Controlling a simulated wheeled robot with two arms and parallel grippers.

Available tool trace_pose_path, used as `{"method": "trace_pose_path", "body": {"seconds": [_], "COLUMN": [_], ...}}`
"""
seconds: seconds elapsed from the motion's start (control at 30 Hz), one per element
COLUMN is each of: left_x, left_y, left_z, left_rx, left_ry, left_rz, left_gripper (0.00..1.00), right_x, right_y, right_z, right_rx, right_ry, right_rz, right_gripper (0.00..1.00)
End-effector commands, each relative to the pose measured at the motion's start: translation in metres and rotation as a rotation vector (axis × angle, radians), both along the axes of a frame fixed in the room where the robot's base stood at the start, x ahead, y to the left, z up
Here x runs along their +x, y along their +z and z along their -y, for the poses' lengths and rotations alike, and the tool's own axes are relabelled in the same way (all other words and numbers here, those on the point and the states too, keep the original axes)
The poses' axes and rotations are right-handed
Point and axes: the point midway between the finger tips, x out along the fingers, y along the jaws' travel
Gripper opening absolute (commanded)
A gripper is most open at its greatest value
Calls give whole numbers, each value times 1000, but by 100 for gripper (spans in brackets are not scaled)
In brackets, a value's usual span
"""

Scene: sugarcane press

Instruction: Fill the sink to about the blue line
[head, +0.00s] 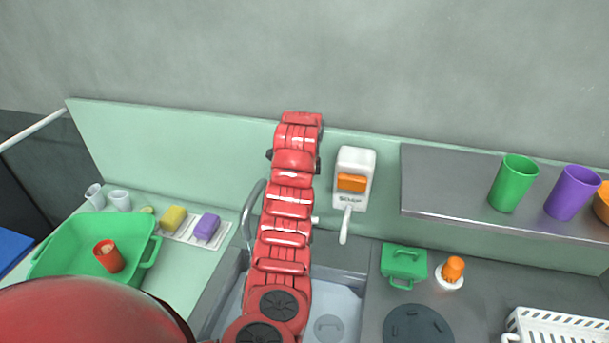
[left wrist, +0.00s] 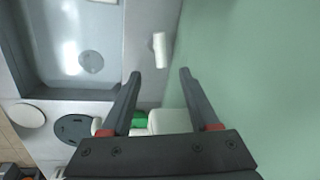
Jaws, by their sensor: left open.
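The sink (head: 347,300) is partly hidden behind my left arm in the head view. In the left wrist view the sink (left wrist: 108,52) shows its drain and bright reflections; I cannot tell whether water stands in it. I make out no blue line. A grey curved faucet (head: 247,215) rises at the sink's left back. A small white knob (head: 315,220) shows beside my arm; a white cylinder (left wrist: 160,50), likely the same knob, stands just beyond my left fingertips. My left gripper (left wrist: 160,73) is open and empty, hidden in the head view. My right gripper is not in view.
A soap dispenser (head: 353,165) hangs on the backsplash close right of my arm. A shelf (head: 450,190) with cups is farther right. A green box (head: 404,264) and a dark disc (head: 418,325) lie right of the sink. A green tub (head: 75,245) and sponges are left.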

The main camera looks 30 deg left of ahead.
Motion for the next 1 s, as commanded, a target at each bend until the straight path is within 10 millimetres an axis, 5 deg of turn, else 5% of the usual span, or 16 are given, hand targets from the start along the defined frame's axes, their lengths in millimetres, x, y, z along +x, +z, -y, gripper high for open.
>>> {"method": "trace_pose_path", "body": {"seconds": [0.3,0.73,1.0], "left_x": [-4,-4,16], "left_y": [30,28,14], "left_z": [3,3,10], "left_rx": [0,-6,-76], "left_ry": [0,1,9], "left_rz": [4,1,0], "left_gripper": [61,61,61], "right_x": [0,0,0], "right_y": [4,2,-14], "right_z": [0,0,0], "right_rx": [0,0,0], "right_ry": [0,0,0], "right_rz": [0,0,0], "right_gripper": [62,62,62]}}
